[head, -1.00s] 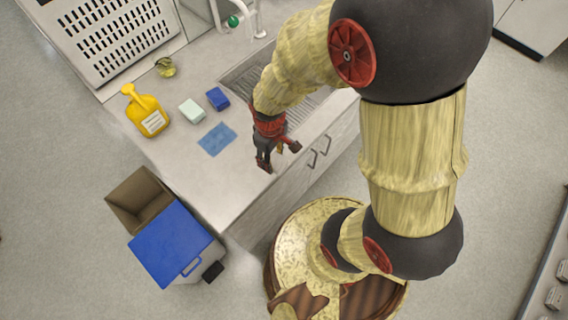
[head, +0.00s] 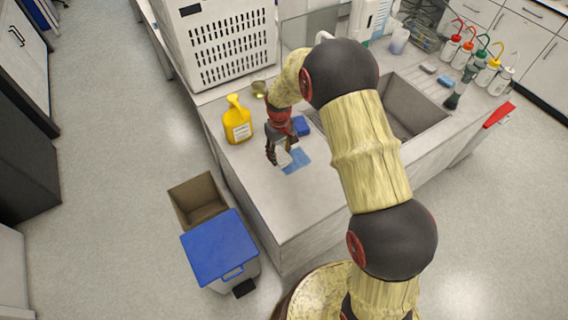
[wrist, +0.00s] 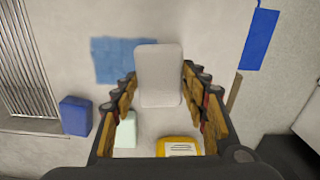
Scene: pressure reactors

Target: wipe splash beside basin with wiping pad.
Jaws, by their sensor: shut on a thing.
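The splash is a flat blue patch (head: 296,160) on the counter beside the basin; it also shows in the wrist view (wrist: 118,60). My gripper (head: 278,152) points down over the counter at the patch's left edge. In the wrist view, its fingers (wrist: 160,100) are shut on a pale grey, rounded pad (wrist: 158,70). The pad overlaps the patch's right edge there; whether it touches the counter I cannot tell. The basin (head: 412,108) lies to the right, partly hidden by my arm.
A yellow bottle (head: 237,122), a blue block (head: 301,126) and a pale green block (wrist: 126,130) stand near the gripper. A white slotted crate (head: 225,50) is behind. A blue-lidded bin (head: 218,248) and an open box (head: 197,200) stand on the floor before the counter.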

